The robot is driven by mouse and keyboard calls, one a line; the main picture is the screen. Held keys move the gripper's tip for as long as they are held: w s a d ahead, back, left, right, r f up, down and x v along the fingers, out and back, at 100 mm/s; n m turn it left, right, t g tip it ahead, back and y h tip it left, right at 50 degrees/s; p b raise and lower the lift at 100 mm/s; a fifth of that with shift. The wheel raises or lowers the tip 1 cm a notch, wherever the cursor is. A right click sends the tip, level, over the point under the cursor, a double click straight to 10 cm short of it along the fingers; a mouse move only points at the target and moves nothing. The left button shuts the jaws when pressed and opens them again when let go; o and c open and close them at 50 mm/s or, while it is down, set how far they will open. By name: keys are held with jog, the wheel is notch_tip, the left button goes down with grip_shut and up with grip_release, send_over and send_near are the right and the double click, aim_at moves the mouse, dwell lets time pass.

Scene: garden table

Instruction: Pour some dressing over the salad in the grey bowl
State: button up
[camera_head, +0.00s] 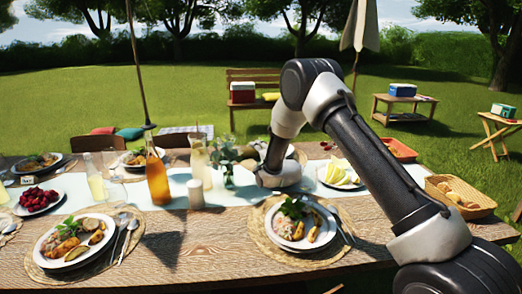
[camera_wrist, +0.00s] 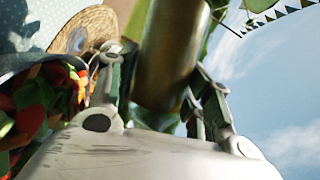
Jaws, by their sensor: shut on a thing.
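In the wrist view my gripper (camera_wrist: 163,88) is shut around a dark olive-gold cylindrical bottle (camera_wrist: 170,40), probably the dressing. The bottle's ends are not clearly visible, and the view is strongly tilted. Chopped red, green and orange salad (camera_wrist: 40,100) fills the left edge of this view, close beside the left finger. In the head view my arm reaches over the table's far middle, and my wrist hides the gripper and bottle. I cannot tell whether dressing is flowing.
A filled plate (camera_head: 300,240) is in front. A bread basket (camera_head: 460,205) is right.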

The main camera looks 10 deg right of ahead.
jog(key=shift+w+r+m+t, duration=0.15)
jog(key=shift+m+t, duration=0.25)
jog(key=shift+m, duration=0.5)
jog(key=shift+d+r+m, duration=0.1)
jog(key=shift+r+m, duration=0.45)
jog(key=shift+m, duration=0.15)
jog(key=shift+d+r+m+t, duration=0.1)
jog(key=shift+r+m+t, duration=0.35)
jog(key=shift+m, duration=0.4)
jog(key=shift+r+m+t, duration=0.4)
jog(key=shift+m+t, duration=0.05)
jog(key=shift+m, duration=0.4)
